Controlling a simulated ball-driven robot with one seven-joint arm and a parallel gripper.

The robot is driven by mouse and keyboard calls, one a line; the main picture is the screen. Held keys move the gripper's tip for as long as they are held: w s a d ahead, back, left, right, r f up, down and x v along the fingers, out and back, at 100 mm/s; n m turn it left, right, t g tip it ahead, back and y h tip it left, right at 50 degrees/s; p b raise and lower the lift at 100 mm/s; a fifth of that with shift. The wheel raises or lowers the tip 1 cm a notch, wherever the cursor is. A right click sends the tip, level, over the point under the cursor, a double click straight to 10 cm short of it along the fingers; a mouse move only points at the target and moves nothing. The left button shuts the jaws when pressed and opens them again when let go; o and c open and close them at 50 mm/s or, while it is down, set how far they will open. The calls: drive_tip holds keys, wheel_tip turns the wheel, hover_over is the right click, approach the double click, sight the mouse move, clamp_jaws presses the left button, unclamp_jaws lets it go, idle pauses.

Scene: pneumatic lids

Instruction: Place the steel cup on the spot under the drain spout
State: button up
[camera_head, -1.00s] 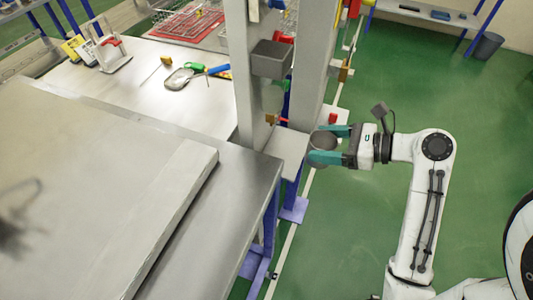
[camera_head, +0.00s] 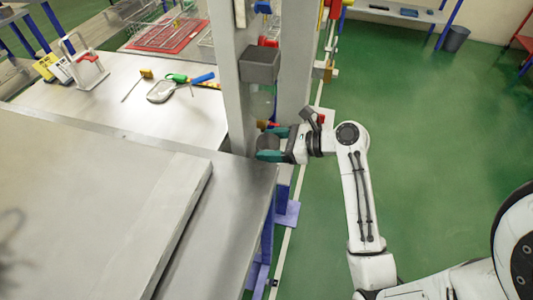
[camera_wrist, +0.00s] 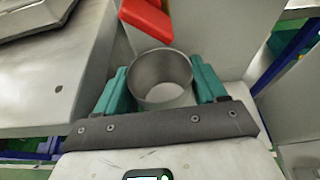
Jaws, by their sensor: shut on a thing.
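The steel cup (camera_wrist: 161,68) is an open, empty grey cylinder, seen from above in the wrist view. My gripper (camera_wrist: 163,84) is shut on it, with one teal finger on each side. In the head view the cup (camera_head: 268,142) is partly hidden by my gripper (camera_head: 270,144), at the foot of the grey posts. A small brass fitting (camera_head: 262,124) sits on the post just behind the cup. A red part (camera_wrist: 147,18) is just beyond the cup's rim in the wrist view. I cannot tell whether the cup rests on the ledge, and the spot under it is hidden.
A grey metal table (camera_head: 232,185) with a large slab lies left of the gripper. Two grey posts (camera_head: 232,80) stand behind it, with a grey box (camera_head: 260,64) above. Tools lie on the back table (camera_head: 120,100). Green floor is open to the right.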

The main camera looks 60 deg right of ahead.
drive_tip(key=shift+w+f, duration=0.45)
drive_tip(key=shift+f, duration=0.1)
drive_tip(key=shift+w+f, duration=0.25)
drive_tip(key=shift+f, duration=1.5)
drive_tip(key=shift+f, duration=0.1)
drive_tip(key=o, duration=1.2)
drive_tip(key=shift+c, duration=0.2)
drive_tip(key=shift+s+d+r, duration=0.15)
drive_tip(key=shift+s+r, duration=0.05)
drive_tip(key=shift+s, duration=0.1)
drive_tip(key=v, duration=1.1)
drive_tip(key=shift+s, duration=0.2)
